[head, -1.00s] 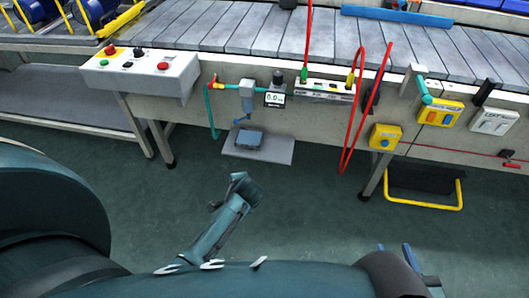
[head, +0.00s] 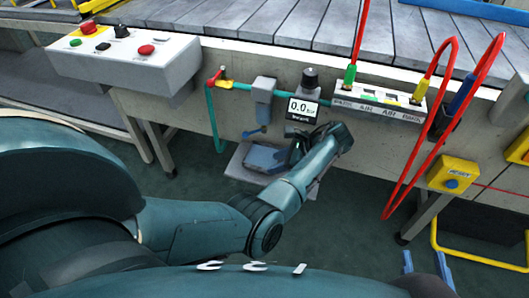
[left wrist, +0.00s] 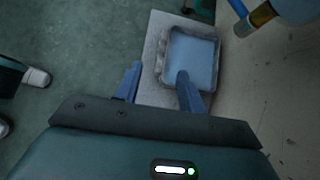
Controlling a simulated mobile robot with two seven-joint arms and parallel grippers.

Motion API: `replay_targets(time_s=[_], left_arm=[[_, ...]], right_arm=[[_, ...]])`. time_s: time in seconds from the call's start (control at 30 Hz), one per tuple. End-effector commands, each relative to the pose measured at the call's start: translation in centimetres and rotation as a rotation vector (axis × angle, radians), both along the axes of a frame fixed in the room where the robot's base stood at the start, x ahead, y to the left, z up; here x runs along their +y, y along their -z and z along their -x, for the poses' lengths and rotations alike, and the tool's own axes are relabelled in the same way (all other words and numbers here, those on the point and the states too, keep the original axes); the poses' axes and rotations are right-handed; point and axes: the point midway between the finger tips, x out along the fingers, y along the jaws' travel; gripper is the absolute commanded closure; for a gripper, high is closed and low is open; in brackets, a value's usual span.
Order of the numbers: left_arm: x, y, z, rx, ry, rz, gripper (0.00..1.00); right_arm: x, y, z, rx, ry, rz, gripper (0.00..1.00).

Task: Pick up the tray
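The tray (head: 262,158) is small, shallow and blue-grey. It lies on a pale grey shelf (head: 236,168) low on the front of the line. In the left wrist view the tray (left wrist: 195,55) shows its raised rim and empty inside. My left gripper (left wrist: 158,78) is open and empty; its right finger overlaps the tray's near edge in the picture, and its left finger is off to the left. I cannot tell whether it touches. In the head view my left gripper (head: 282,154) hides part of the tray. My right gripper's blue fingers (head: 425,263) stand apart at the bottom.
A gauge (head: 303,109) reading 0.0 and a filter unit (head: 263,95) hang just above the tray. Red hoses (head: 405,160) loop down on the right. A control box (head: 125,55) juts out on the left. A yellow rail (head: 475,258) stands low at right.

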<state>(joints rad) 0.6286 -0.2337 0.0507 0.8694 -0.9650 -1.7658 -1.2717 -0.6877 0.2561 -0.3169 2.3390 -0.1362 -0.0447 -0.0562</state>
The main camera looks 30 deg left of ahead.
Motion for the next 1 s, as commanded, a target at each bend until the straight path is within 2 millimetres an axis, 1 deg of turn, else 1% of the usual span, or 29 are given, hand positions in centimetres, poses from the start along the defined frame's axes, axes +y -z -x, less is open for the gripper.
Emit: replay_targets(time_s=[0.1,0.23,0.37,0.47,0.6,0.7,0.93,0.97,1.0], left_arm=[[0.1,0.5,0.1,0.005,0.001,0.001,0.6],[1.1,1.5,0.3,0.004,0.0,0.001,0.6],[1.9,2.1,0.4,0.003,0.001,0.001,0.6],[2.7,2.8,0.6,0.002,-0.002,0.0,0.6],[4.5,4.2,0.9,0.001,-0.001,0.0,0.6],[5.3,5.0,1.2,0.003,0.0,0.002,0.6],[5.6,5.0,1.2,0.002,0.001,0.002,0.6],[5.5,5.0,1.2,0.002,0.001,0.002,0.61],[5.5,5.0,1.2,0.002,0.001,0.002,0.64]], right_arm=[[0.1,0.1,0.1,-0.007,-0.002,-0.002,0.64],[0.3,0.2,0.2,-0.039,-0.012,-0.004,0.64],[0.5,0.2,0.3,-0.068,-0.021,-0.007,0.64],[0.7,0.3,0.4,-0.101,-0.033,-0.009,0.64],[1.1,0.4,0.5,-0.148,-0.052,-0.028,0.64],[1.1,0.2,0.4,-0.147,-0.053,-0.043,0.64],[1.1,-0.1,0.4,-0.145,-0.054,-0.05,0.64],[1.1,-0.1,0.4,-0.145,-0.054,-0.05,0.64],[1.1,-0.1,0.4,-0.145,-0.054,-0.05,0.64]])
